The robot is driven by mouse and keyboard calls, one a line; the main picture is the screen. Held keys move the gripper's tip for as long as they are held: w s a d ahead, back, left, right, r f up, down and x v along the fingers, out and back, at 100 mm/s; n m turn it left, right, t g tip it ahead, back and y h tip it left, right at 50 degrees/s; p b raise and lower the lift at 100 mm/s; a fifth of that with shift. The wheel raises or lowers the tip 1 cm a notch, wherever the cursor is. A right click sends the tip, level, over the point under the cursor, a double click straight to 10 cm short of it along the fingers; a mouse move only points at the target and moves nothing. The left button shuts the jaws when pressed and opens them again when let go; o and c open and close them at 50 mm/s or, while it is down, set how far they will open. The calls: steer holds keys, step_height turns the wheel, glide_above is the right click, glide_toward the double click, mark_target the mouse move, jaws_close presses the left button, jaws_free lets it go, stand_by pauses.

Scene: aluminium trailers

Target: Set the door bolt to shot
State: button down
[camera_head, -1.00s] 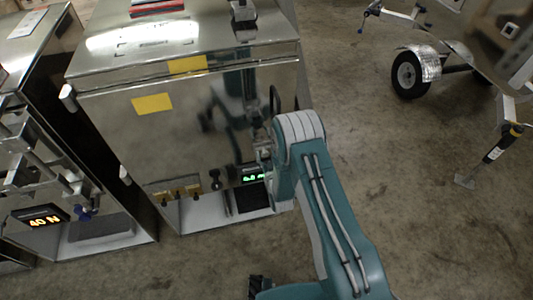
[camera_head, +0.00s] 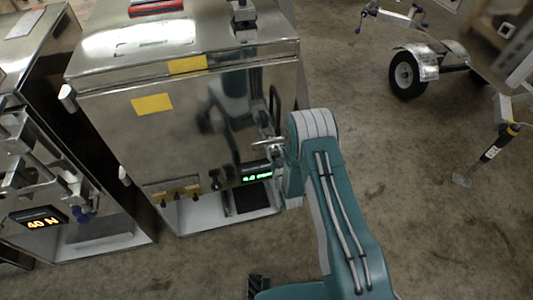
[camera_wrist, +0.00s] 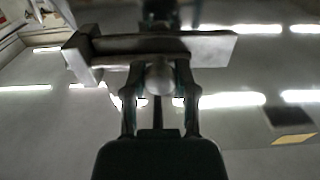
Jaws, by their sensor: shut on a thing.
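The door bolt is a flat grey metal bar (camera_wrist: 200,47) lying across the upper wrist view, with a squared block at its left end and a round knob (camera_wrist: 160,76) below its middle. My gripper (camera_wrist: 158,88) has one finger on each side of the knob and is shut on it. In the head view my gripper (camera_head: 275,146) is at the right side of the polished steel door (camera_head: 150,125), partly hidden by my teal arm. The bolt's far end and its seat cannot be made out there.
A small green-lit display (camera_head: 257,177) is on the cabinet's lower right; its digits are blurred. Brass fittings (camera_head: 175,194) and a dark handle (camera_head: 274,107) are nearby. Another cabinet with a 40 N display (camera_head: 40,217) stands left.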

steer(key=shift+w+d, duration=0.15)
steer(key=shift+d, duration=0.05)
steer(key=shift+c, duration=1.9)
jaws_free()
steer(key=v, duration=1.2)
